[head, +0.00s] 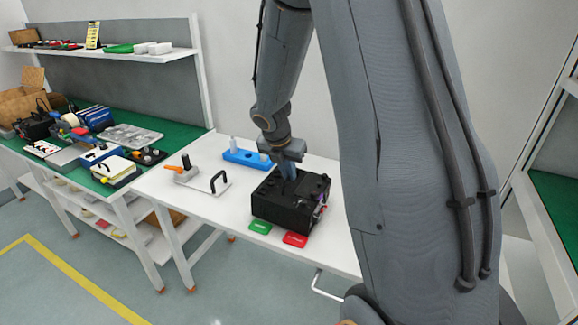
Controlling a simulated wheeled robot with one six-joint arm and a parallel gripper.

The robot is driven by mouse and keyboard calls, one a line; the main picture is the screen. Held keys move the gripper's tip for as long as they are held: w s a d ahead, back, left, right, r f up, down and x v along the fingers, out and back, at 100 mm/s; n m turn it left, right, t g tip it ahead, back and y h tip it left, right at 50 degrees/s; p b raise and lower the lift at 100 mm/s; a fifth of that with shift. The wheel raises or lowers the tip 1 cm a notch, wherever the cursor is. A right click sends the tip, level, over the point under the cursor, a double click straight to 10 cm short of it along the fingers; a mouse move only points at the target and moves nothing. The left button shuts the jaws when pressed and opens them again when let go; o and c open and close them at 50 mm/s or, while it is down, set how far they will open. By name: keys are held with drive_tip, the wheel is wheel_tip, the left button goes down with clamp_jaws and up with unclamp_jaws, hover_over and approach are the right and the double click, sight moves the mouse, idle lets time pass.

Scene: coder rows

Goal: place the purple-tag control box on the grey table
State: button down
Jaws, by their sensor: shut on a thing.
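The purple-tag control box (285,211) is black, with knobs on top and a small purple mark on its right side. It is over the pale grey-white table (205,205), upright; I cannot tell whether its base touches the surface. My gripper (289,184) points down into the top of the box and is shut on it. The fingertips are partly hidden by the box top. My arm covers the right part of the table.
Green (260,227) and red (295,239) tags lie before the box. A blue holder (247,158) is behind it; a plate with a black handle (212,183) and an orange-handled clamp (187,168) are left. A cluttered green bench (186,139) adjoins the table's left end.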

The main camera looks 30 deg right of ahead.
drive_tip(key=shift+f, duration=0.2)
drive_tip(key=c, duration=1.8)
unclamp_jaws()
drive_tip(key=shift+s, duration=0.15)
drive_tip(key=shift+c, duration=0.2)
drive_tip(key=v, duration=1.1)
drive_tip(key=s+a+f+m+y, duration=0.1)
drive_tip(key=s+a+f+m, duration=0.1)
drive_tip(key=s+m, duration=0.4)
drive_tip(key=s+a+f+m+g+y, duration=0.1)
drive_tip(key=s+a+m, duration=0.4)
drive_tip(key=m, duration=0.6)
drive_tip(key=s+a+f+m+y, duration=0.1)
drive_tip(key=s+a+f+m, duration=0.2)
drive_tip(key=s+m, duration=0.5)
drive_tip(key=shift+a+m+g+y+b, duration=0.3)
drive_tip(key=shift+a+b, duration=0.05)
drive_tip(key=shift+a, duration=0.2)
drive_tip(key=shift+f, duration=0.1)
